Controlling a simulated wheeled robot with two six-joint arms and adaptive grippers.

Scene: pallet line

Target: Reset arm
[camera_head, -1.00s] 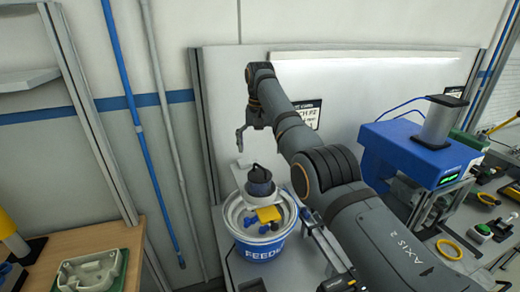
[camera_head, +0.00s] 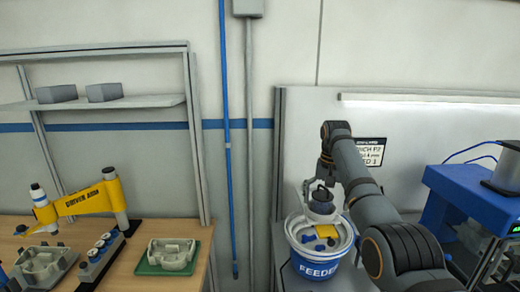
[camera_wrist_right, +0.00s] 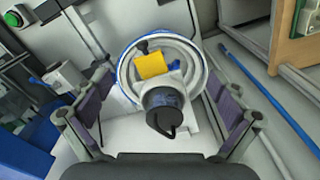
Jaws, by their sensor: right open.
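My right arm (camera_head: 375,205) reaches in from the lower right of the head view, bent at its elbow. My right gripper (camera_head: 322,175) hangs above the feeder bowl (camera_head: 345,245). In the right wrist view my right gripper (camera_wrist_right: 163,88) has its two fingers spread wide to either side, with nothing held between them. Beyond the fingers lie the feeder's dark round hub (camera_wrist_right: 165,108) and a yellow block (camera_wrist_right: 150,66). My left gripper is not in view.
A blue machine (camera_head: 465,205) stands to the right of the feeder. At left, a wooden bench (camera_head: 205,240) carries a yellow arm (camera_head: 85,200) and a grey casting on a green mat (camera_head: 170,255). A blue pole (camera_head: 226,150) runs down the wall between.

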